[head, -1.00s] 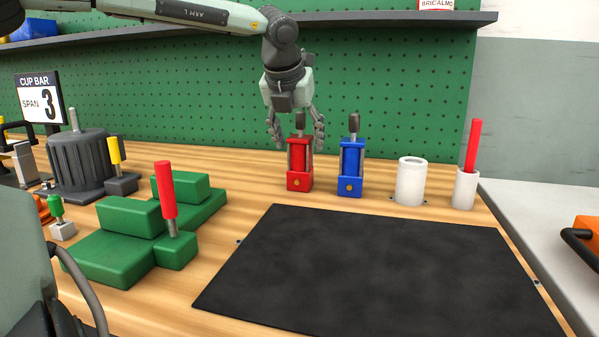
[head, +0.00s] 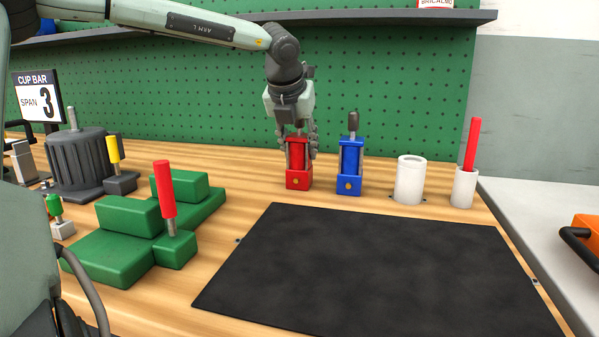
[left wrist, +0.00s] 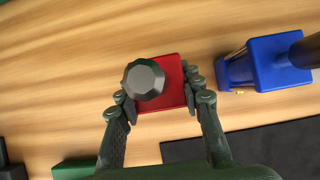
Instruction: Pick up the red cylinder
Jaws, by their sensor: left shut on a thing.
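The red cylinder (head: 298,180), a square-based red block with a dark knob on top, stands upright on the wooden bench behind the black mat. My left gripper (head: 297,140) points down over it with its fingers on either side. In the left wrist view the red cylinder (left wrist: 172,92) sits between the two fingertips of my left gripper (left wrist: 158,95), which is shut on it. The cylinder appears to rest on the bench. My right gripper is not in view.
A blue cylinder (head: 349,186) stands close to the right. Beyond it are a white cup (head: 409,182) and a white holder (head: 464,188) with a red stick. A black mat (head: 380,270) lies in front. Green blocks (head: 110,255) with a red-handled tool stand at left.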

